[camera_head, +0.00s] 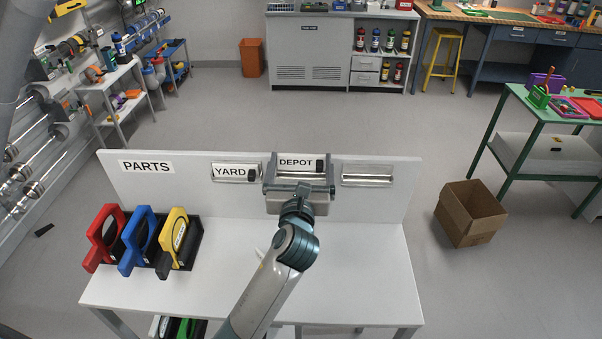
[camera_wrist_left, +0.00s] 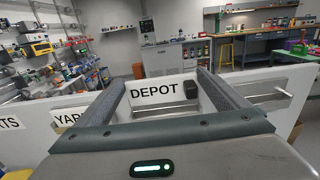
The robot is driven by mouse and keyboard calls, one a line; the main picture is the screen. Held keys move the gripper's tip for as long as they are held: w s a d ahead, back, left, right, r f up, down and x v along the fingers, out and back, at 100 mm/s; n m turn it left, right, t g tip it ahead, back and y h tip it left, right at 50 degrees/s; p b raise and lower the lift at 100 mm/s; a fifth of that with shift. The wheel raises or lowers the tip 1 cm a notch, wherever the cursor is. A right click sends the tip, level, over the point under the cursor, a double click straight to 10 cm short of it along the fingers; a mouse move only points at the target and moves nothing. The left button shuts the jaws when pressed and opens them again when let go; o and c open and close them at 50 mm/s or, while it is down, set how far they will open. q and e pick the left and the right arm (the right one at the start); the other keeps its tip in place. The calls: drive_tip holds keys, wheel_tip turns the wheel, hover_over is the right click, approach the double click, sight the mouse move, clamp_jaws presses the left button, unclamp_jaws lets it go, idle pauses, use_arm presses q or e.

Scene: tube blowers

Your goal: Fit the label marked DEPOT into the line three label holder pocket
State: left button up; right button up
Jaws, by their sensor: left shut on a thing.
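The white DEPOT label (camera_head: 296,163) with a small dark block at its right end is at the middle of the upright panel (camera_head: 400,210). My left gripper (camera_head: 299,174) is shut on it, one finger at each end. In the left wrist view the label (camera_wrist_left: 155,90) shows upright between the two fingers (camera_wrist_left: 165,88). The gripper hides the middle holder, so I cannot tell how far the label sits in it. The YARD label (camera_head: 229,172) is in the left holder. The right holder pocket (camera_head: 367,175) is empty. My right gripper is out of view.
The panel carries a PARTS sign (camera_head: 146,167) and stands at the back of a white table (camera_head: 230,290). Red (camera_head: 102,238), blue (camera_head: 139,240) and yellow (camera_head: 173,243) handled items stand at the table's left. The table's right side is clear. A cardboard box (camera_head: 470,214) is on the floor.

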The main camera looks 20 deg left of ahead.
use_arm(q)
drive_tip(key=s+d+r+b, duration=0.2)
drive_tip(key=s+d+r, duration=0.4)
drive_tip(key=d, duration=0.3)
drive_tip(key=shift+s+d+r, duration=0.3)
drive_tip(key=shift+s+r, duration=0.05)
drive_tip(key=shift+r, duration=0.35)
drive_tip(key=s+a+f+m+h+b, duration=0.3)
drive_tip(key=a+f, duration=0.6)
drive_tip(key=f, duration=0.3)
drive_tip(key=shift+s+a+f+t+h, duration=0.25)
drive_tip(key=shift+s+h, duration=0.4)
drive_tip(key=shift+h, duration=0.35)
